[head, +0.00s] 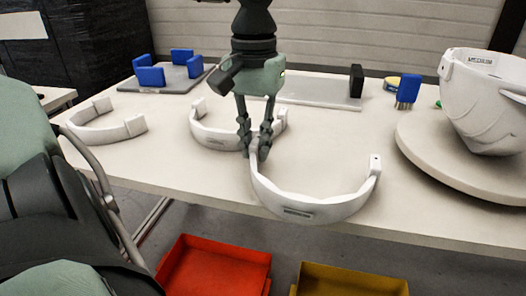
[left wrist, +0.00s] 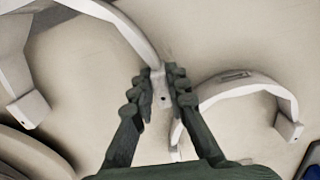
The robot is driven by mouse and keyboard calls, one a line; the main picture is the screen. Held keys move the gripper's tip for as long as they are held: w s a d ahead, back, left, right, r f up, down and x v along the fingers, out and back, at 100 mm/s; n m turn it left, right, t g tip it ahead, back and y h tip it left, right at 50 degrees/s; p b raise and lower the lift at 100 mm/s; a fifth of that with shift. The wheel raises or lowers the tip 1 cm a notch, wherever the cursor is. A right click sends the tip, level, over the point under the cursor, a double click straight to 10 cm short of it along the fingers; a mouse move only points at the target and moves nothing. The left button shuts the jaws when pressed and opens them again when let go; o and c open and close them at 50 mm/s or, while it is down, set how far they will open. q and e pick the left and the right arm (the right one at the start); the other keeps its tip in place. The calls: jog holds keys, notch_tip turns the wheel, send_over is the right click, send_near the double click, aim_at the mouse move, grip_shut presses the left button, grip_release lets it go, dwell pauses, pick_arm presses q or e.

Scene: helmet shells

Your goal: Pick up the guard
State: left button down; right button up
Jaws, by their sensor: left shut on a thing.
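Three white curved guards show in the head view. The front guard (head: 318,207) lies at the table's front edge, its open side facing back. My left gripper (head: 254,150) points down and is shut on this guard's left end. In the left wrist view, my left gripper (left wrist: 163,90) has a finger on each side of the end of the held guard (left wrist: 125,22). The middle guard (head: 210,135) is just behind and left, partly hidden by the fingers; it shows at the right of the wrist view (left wrist: 238,84). A third guard (head: 108,128) lies further left.
A white helmet shell (head: 485,105) stands on a round base (head: 445,172) at right. A blue-posted fixture (head: 170,76) and a grey plate (head: 310,92) are behind. A blue brush-like item (head: 407,90) stands near the shell. Red (head: 215,268) and yellow (head: 345,282) bins sit below the front edge.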

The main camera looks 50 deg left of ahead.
pick_arm(q)
notch_tip(320, 180, up, 3)
jog(key=shift+f, duration=0.1)
jog(key=s+a+r+b, duration=0.1)
jog(key=s+a+r, duration=0.4)
jog(key=a, duration=0.5)
jog(key=shift+a+r, duration=0.25)
jog(key=shift+r, duration=0.75)
pick_arm(e)
jog(key=shift+a+r, duration=0.2)
jog(key=shift+r, duration=0.3)
jog(key=shift+a+r, duration=0.2)
jog(key=shift+r, duration=0.25)
pick_arm(q)
jog(key=shift+s, duration=0.2)
pick_arm(e)
jog(key=shift+s, duration=0.1)
